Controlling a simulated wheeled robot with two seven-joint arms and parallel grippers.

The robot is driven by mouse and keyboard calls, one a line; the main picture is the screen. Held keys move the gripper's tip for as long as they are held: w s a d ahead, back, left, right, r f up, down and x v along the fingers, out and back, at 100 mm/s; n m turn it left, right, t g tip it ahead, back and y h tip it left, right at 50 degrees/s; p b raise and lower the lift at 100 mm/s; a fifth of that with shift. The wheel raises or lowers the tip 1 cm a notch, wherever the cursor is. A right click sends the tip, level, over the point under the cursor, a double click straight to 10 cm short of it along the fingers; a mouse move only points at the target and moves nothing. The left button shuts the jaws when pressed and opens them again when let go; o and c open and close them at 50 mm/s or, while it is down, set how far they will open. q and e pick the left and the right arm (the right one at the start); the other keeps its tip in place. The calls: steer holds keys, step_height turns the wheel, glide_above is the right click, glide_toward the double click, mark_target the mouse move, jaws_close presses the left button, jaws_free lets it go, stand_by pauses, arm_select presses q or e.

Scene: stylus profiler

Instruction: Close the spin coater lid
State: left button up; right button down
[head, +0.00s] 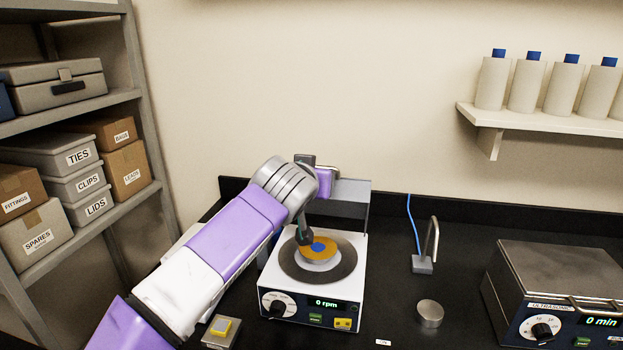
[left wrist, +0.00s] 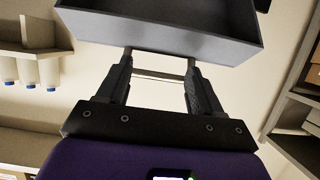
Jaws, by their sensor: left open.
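The spin coater (head: 312,296) is a white box with a dial and a display reading 0 rpm. A wafer, orange and blue (head: 320,248), sits in its round bowl. Its grey lid (head: 352,205) stands raised at the back of the box, partly hidden by my left arm. In the left wrist view the lid (left wrist: 165,42) fills the top, with a thin handle bar (left wrist: 158,77) beside it. My left gripper (left wrist: 160,66) is open, its fingers on either side of the bar. In the head view its fingertips are hidden behind my wrist. My right gripper is not in view.
An ultrasonic bath (head: 560,285) stands at the right. A metal cylinder (head: 430,313) and a small stand with a blue cable (head: 423,263) are right of the coater. Shelves (head: 75,200) with boxes stand left.

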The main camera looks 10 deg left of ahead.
arm_select(q)
steer(key=o, duration=0.6)
steer(key=v, duration=0.7)
steer(key=shift+s, duration=0.25)
steer(key=shift+c, duration=0.6)
